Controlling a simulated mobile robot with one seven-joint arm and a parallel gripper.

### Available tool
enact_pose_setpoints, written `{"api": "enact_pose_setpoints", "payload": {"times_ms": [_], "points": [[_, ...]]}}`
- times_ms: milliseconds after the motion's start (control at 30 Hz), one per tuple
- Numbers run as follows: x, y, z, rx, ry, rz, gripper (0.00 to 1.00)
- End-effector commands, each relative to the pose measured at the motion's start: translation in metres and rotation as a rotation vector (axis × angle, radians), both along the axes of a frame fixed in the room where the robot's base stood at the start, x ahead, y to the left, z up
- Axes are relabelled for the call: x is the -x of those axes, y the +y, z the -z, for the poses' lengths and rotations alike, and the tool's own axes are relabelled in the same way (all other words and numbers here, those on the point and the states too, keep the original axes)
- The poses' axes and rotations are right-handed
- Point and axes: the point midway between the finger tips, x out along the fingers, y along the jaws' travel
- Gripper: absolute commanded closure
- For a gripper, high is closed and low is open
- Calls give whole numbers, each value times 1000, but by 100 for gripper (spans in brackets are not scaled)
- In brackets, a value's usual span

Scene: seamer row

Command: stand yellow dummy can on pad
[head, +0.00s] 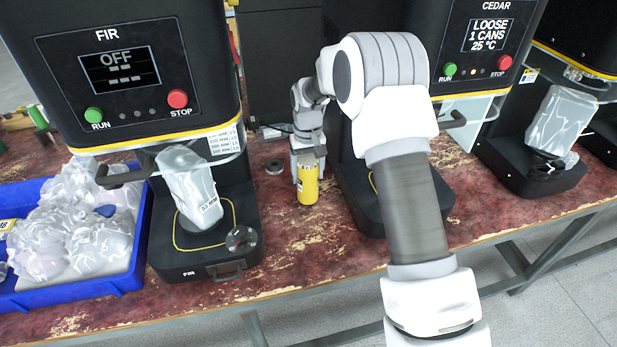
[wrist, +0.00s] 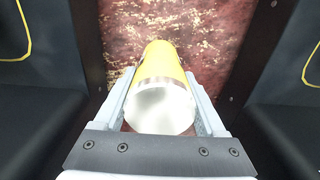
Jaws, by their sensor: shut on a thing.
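The yellow dummy can (head: 308,188) is between the FIR and CEDAR machines, upright or nearly so, low over the red worn bench. My gripper (head: 307,158) is shut on its upper part. In the wrist view my gripper (wrist: 163,105) has a finger on each side of the can (wrist: 163,62), its silver end towards the camera. I cannot tell whether the can's lower end touches the bench. The black FIR base (head: 165,250) and the black CEDAR base (head: 362,205) bear yellow outlines; CEDAR's is mostly hidden by my arm. Which surface is the pad is unclear.
A wrapped block (head: 188,185) and a clear round thing (head: 241,239) are on the FIR base. A blue tray (head: 70,296) of clear bags stands left. A small dark ring (head: 274,167) lies near the can. Bench in front of the can is bare.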

Motion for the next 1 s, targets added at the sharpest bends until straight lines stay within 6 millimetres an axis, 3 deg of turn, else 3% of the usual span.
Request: {"api": "enact_pose_setpoints", "payload": {"times_ms": [100, 467, 500, 600, 633, 867, 1000], "points": [[0, 0, 16, 0, 1, 0, 95], [0, 0, 20, 0, 0, 0, 95], [0, 0, 19, 0, 0, 0, 22], [0, 0, 19, 0, 0, 0, 4], [0, 0, 19, 0, 0, 0, 0], [0, 0, 18, 0, 0, 0, 0], [0, 0, 8, 0, -1, 0, 0]]}}
